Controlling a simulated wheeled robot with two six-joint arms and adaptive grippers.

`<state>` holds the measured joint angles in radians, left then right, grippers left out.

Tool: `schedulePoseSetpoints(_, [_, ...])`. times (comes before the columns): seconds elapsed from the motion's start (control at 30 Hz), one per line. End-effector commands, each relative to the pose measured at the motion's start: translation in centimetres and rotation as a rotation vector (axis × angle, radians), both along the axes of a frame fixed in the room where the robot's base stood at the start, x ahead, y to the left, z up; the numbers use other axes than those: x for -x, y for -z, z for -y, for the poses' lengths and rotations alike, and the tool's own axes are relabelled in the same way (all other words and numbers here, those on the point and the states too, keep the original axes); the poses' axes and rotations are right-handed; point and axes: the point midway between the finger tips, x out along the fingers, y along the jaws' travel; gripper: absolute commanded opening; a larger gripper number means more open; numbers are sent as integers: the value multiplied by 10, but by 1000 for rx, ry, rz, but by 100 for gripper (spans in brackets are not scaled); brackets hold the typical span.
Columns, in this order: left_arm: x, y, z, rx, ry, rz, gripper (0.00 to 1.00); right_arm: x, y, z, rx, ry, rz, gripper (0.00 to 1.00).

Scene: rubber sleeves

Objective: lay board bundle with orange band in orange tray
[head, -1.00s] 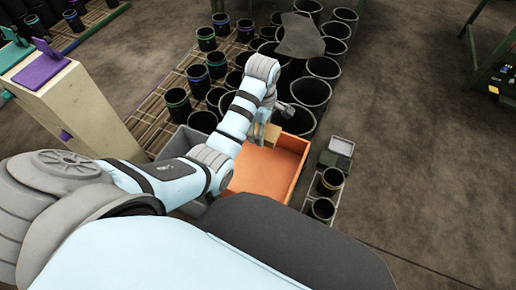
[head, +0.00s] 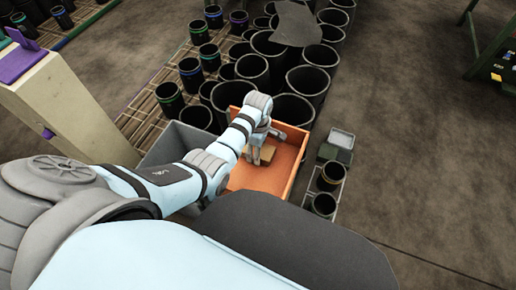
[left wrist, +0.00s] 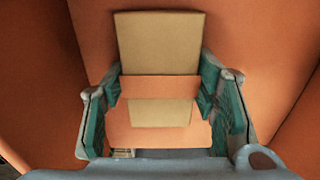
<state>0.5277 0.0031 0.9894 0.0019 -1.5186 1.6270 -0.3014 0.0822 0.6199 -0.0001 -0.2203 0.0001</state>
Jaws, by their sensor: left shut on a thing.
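The board bundle (left wrist: 160,45) is a tan block with an orange band (left wrist: 160,88) around it. In the left wrist view it sits between the two green-padded fingers of my left gripper (left wrist: 160,100), which is shut on it. In the head view the bundle (head: 266,155) is over the inside of the orange tray (head: 296,160), below my left arm. The tray's orange floor and walls fill the background of the left wrist view. I cannot tell whether the bundle touches the tray floor. My right gripper is not in view.
A grey bin (head: 172,143) stands left of the tray. Many black sleeves (head: 306,85) crowd behind it. A small rack with two black cups (head: 330,178) and a grey-green box (head: 338,146) are on the right. Open floor (head: 430,150) lies further right.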

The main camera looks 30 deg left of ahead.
Motion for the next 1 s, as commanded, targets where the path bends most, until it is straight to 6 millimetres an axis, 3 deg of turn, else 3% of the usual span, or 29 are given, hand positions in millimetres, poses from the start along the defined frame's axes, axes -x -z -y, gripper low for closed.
schedulePoseSetpoints(0.03, [0, 1, 0, 0, 0, 0, 57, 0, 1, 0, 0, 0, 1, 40])
schedulePoseSetpoints(0.13, [0, 1, 0, 0, 0, 0, 73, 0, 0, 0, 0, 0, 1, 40])
schedulePoseSetpoints(0.53, [-1, -8, 0, 0, 0, 2, 74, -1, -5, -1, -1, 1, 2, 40])
schedulePoseSetpoints(0.83, [-2, -88, 0, 0, 0, 4, 74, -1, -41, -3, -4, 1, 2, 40])
schedulePoseSetpoints(1.0, [-1, -118, 0, 0, 0, 2, 74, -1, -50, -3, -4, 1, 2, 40])
